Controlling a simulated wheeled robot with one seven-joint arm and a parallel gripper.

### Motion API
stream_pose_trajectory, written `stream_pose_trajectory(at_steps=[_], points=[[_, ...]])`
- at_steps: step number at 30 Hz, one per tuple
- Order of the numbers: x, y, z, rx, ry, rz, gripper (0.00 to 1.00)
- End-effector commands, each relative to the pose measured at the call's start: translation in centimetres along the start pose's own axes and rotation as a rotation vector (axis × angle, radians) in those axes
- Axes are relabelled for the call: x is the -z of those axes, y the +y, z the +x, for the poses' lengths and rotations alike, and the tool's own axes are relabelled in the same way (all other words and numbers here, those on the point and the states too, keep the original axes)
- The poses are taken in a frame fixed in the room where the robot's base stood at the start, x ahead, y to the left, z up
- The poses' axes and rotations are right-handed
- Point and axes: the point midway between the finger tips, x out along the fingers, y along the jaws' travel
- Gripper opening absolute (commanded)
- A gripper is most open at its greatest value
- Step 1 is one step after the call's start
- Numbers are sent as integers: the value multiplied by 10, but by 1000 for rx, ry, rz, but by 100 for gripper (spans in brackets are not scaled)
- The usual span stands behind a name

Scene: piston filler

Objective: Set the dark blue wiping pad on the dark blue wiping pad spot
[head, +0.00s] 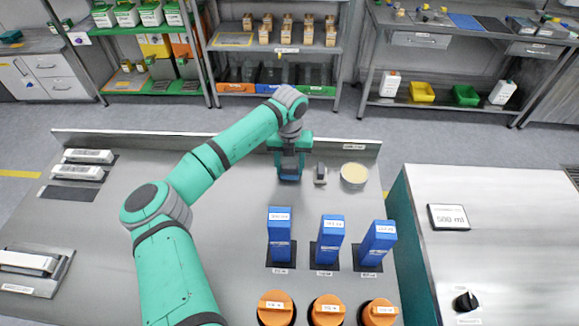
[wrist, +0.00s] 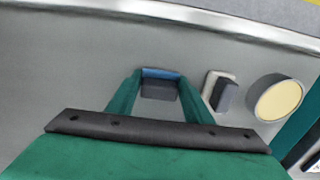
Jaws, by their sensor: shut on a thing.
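My gripper (head: 289,165) is near the back edge of the steel bench, pointing down. In the wrist view its two green fingers (wrist: 158,92) are shut on a small block with a dark grey body and a blue band, which I take as the dark blue wiping pad (wrist: 160,74). The pad is low over the bench top or on it; I cannot tell whether it touches. I cannot make out the dark blue wiping pad spot; it may be hidden under the pad or gripper.
A grey and white block (head: 320,173) stands just right of my gripper, then a round cream-topped dish (head: 354,175). Blue upright boxes (head: 329,240) and orange-capped containers (head: 327,308) stand nearer. A low wall (head: 215,140) closes the bench's back. Bare steel lies left of my gripper.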

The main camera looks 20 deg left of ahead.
Motion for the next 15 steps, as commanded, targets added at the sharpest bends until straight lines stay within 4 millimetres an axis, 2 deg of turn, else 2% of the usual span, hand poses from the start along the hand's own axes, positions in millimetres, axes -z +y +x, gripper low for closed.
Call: stream_pose_trajectory(at_steps=[4,5,6,7,15], points=[[0,0,3,1,1,-1,18],[0,0,3,1,1,0,51],[0,0,3,0,0,0,60],[0,0,3,0,0,0,65],[0,3,2,0,0,-4,65]])
